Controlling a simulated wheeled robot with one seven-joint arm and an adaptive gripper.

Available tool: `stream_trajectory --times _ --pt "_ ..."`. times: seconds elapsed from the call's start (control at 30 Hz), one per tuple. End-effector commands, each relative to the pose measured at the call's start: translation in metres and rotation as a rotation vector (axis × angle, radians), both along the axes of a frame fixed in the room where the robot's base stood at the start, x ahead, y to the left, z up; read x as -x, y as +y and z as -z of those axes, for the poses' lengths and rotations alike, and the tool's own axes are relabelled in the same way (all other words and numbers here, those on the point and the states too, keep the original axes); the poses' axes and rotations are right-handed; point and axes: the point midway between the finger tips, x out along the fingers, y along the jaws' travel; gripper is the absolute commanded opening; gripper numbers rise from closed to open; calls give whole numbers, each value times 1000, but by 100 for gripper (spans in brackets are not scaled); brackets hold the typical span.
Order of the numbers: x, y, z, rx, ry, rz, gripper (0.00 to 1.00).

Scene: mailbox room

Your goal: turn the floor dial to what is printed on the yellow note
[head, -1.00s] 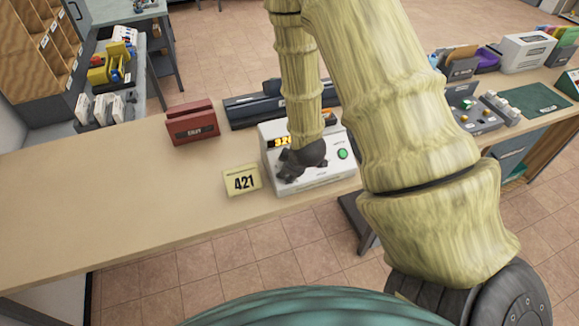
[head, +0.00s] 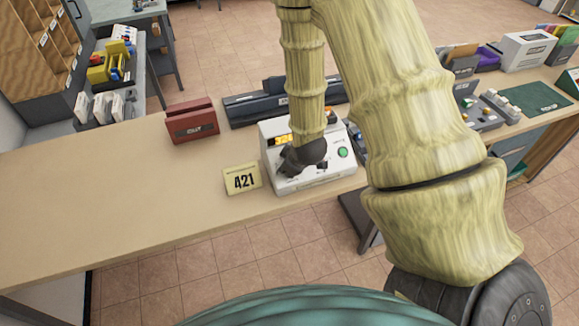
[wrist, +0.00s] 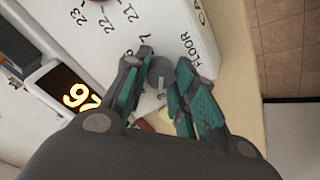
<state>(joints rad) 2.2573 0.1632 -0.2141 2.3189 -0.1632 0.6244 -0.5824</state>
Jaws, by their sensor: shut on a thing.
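The white box (head: 325,178) carries an orange-lit display (head: 283,140) and a green button (head: 342,153). My gripper (head: 291,160) is over the front of the box. In the wrist view, my gripper's fingers (wrist: 164,66) are on both sides of a grey knob, the floor dial (wrist: 159,71), shut on it. The word FLOOR is printed beside it. The lit display (wrist: 75,92) is turned and partly cut by my gripper, so I cannot read its full number.
A red box (head: 193,124) stands behind the note to the left. A long dark device (head: 255,108) lies behind the white box. Grey devices and a green mat (head: 528,101) are to the right. The left counter is bare.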

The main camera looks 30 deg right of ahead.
Motion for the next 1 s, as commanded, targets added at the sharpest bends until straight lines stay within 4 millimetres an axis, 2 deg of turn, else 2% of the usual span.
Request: stream_trajectory --times 0.6,1.0 --pt "-1 -2 0 -248 -64 376 3" --pt "-1 -2 -1 -311 -80 471 3"
